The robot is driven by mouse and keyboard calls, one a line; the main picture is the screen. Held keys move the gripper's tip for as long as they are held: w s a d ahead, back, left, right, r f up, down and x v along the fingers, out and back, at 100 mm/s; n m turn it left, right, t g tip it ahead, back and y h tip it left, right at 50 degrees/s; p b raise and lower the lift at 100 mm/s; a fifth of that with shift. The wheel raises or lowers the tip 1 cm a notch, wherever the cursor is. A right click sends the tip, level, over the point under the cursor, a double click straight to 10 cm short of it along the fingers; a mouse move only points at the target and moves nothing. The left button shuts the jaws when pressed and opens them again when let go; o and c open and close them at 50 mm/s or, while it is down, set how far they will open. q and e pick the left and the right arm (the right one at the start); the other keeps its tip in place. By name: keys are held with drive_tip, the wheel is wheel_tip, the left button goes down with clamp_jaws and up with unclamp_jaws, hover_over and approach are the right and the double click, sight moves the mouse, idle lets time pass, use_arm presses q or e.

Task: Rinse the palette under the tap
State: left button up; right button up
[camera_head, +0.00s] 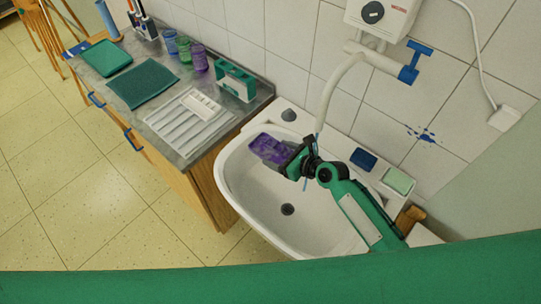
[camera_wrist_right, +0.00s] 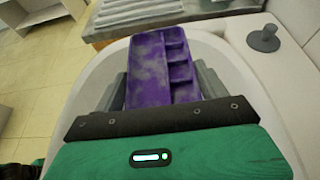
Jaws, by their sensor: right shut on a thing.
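The palette (camera_head: 268,147) is purple with pale, whitish patches. It is held by my right gripper (camera_head: 291,156) over the left part of the white sink (camera_head: 329,232). In the right wrist view the palette (camera_wrist_right: 158,68) lies between the two grey fingers, with a long flat well on one side and several small compartments on the other. The tap (camera_head: 335,92) has a white curved spout and a blue lever handle (camera_head: 415,62). Its spout comes down behind my right gripper, and a thin blue streak shows below there. My left gripper is not in view.
A counter (camera_head: 183,155) stands left of the sink with a white ribbed tray (camera_head: 190,124), a dark green cloth (camera_head: 143,84), a green tray (camera_head: 107,58) and coloured cups (camera_head: 184,50). A blue sponge (camera_head: 363,159) and pale green soap (camera_head: 398,181) lie on the sink's back ledge.

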sight(285, 154)
drive_tip(key=d+b, duration=0.1)
drive_tip(key=d+f+b, duration=0.1)
drive_tip(key=shift+s+d, duration=0.2)
drive_tip(key=shift+d, duration=0.15)
drive_tip(key=shift+d+r, duration=0.15)
drive_tip(key=shift+d, duration=0.2)
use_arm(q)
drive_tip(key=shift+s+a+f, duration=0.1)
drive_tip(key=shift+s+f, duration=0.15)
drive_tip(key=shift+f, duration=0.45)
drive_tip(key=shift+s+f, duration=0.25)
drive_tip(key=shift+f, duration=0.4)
use_arm(e)
drive_tip(key=shift+s+d+f, duration=0.1)
drive_tip(key=shift+d+f, duration=0.05)
drive_tip(key=shift+d, duration=0.65)
drive_tip(key=shift+s+d+f, duration=0.1)
drive_tip(key=shift+d, duration=0.65)
drive_tip(key=shift+s+r+p, duration=0.1)
drive_tip(key=shift+s+p, duration=0.3)
drive_tip(key=shift+p, duration=0.1)
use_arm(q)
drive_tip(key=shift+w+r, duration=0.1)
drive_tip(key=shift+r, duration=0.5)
use_arm(e)
drive_tip(key=shift+s+a, duration=0.1)
drive_tip(key=shift+s, duration=0.1)
drive_tip(key=shift+w, duration=0.25)
